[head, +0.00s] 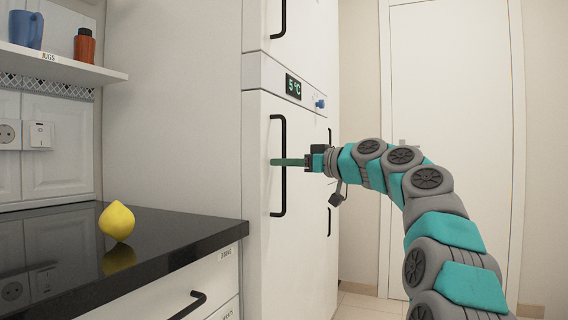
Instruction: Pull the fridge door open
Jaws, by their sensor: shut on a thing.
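The fridge is the tall white cabinet with a 5°C display (293,86) on its front. Its lower fridge door (256,250) looks closed, flush with the front. A black vertical bar handle (280,202) is fixed to that door. My gripper (280,162) reaches in from the right, and its green fingers are shut on the handle at about its middle. The far finger is partly hidden.
A black counter (190,225) with a yellow lemon (117,221) stands left of the fridge. Below it is a drawer with a black handle (190,306). A shelf (75,66) holds a blue jug and an orange bottle. A white room door (450,110) is behind my arm.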

